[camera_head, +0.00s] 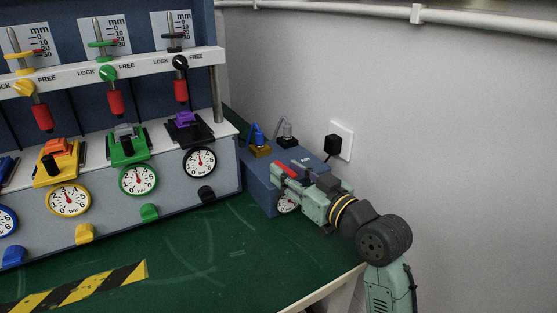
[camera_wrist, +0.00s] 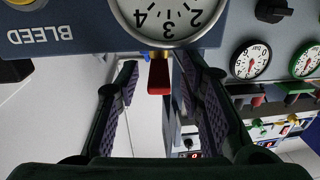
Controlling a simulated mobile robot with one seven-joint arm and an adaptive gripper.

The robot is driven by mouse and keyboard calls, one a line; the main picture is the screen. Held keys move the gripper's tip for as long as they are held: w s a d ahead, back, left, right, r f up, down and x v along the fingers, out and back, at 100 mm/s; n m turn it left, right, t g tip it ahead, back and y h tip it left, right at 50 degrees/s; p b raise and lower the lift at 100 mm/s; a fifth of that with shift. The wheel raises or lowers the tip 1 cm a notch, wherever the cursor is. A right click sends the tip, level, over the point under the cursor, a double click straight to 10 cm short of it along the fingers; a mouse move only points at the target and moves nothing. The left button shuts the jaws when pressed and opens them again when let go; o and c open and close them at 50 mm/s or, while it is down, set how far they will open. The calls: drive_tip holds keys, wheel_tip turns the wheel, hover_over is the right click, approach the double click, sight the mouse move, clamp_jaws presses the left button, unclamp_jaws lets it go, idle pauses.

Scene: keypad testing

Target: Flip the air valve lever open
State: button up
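The air valve lever looks to be the red lever (camera_wrist: 159,78) below the large gauge in the wrist view. It also shows as a red bar (camera_head: 284,169) at the blue box (camera_head: 257,190) in the head view. My gripper (camera_head: 284,178) is at the top of this box, close to the lever. In the wrist view my gripper (camera_wrist: 156,68) is open, its two dark padded fingers on either side of the lever with gaps visible. Contact with the lever cannot be made out. The lever's far end is hidden behind the gauge.
A large gauge (camera_wrist: 167,15) and a panel marked BLEED (camera_wrist: 50,38) are close above my fingers in the wrist view. A black plug (camera_head: 333,144) is in the wall.

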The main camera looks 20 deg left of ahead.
sight(278, 163)
drive_tip(key=shift+p+x, duration=0.35)
drive_tip(key=shift+x, duration=1.85)
clamp_jaws()
